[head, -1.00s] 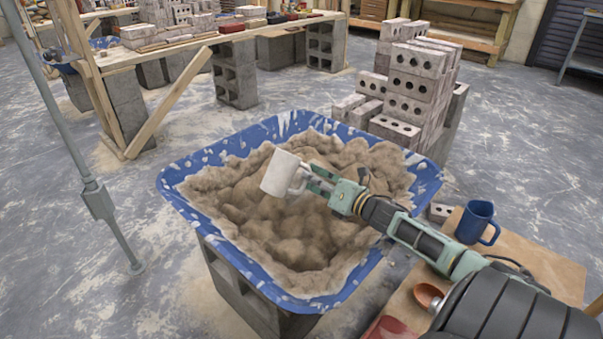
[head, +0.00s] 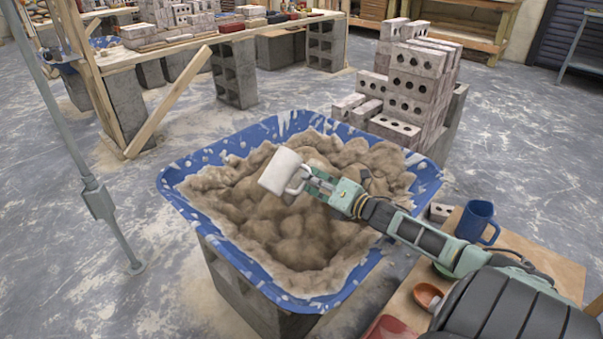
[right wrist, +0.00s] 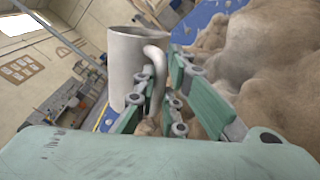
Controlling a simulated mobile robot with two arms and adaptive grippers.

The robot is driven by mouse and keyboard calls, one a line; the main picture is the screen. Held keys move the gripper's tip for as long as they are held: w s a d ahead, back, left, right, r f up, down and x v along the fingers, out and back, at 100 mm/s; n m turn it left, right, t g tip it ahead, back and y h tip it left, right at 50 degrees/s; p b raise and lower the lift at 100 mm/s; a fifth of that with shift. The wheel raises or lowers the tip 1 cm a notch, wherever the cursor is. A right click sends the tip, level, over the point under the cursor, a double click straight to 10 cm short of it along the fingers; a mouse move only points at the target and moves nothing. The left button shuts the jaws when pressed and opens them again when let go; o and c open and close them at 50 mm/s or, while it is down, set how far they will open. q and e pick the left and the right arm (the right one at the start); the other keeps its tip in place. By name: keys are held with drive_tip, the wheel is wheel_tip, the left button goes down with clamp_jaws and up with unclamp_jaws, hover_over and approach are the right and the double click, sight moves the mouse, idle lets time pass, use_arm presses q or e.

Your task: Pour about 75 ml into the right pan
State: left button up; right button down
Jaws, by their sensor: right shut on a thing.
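A white mug (head: 281,170) hangs above the sand in the large blue tub (head: 178,195). My right gripper (head: 311,183) is shut on its handle, with the mug to the left of the fingers. The mug leans in the head view. It also shows in the right wrist view (right wrist: 128,68), its handle between the fingers (right wrist: 160,95). I cannot see what is inside it. No sand is seen falling from it. No pan can be made out for certain. My left gripper is not in view.
A board (head: 545,262) at the right holds a blue mug (head: 477,220), an orange bowl (head: 428,296) and a red item (head: 385,329), partly behind my arm. Stacked bricks (head: 415,80) stand behind the tub. A grey pole (head: 75,150) stands at the left.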

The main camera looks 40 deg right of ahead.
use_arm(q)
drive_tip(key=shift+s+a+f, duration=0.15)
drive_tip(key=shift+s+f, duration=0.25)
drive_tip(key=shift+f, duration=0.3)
use_arm(e)
drive_tip(key=shift+s+a+r+m, duration=0.1)
drive_tip(key=shift+a+r+m, duration=0.15)
drive_tip(key=shift+m, duration=0.35)
drive_tip(key=shift+s+a, duration=0.1)
drive_tip(key=shift+s, duration=0.2)
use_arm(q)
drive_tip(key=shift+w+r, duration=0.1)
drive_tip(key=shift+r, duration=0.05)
use_arm(e)
drive_tip(key=shift+s, duration=0.3)
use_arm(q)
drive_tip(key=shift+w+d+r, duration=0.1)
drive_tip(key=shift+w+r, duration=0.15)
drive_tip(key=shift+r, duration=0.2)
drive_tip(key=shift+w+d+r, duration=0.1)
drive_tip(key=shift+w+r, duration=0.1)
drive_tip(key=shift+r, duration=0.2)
use_arm(e)
drive_tip(key=shift+a+f+m, duration=0.1)
drive_tip(key=shift+f+m, duration=0.05)
drive_tip(key=shift+m, duration=0.35)
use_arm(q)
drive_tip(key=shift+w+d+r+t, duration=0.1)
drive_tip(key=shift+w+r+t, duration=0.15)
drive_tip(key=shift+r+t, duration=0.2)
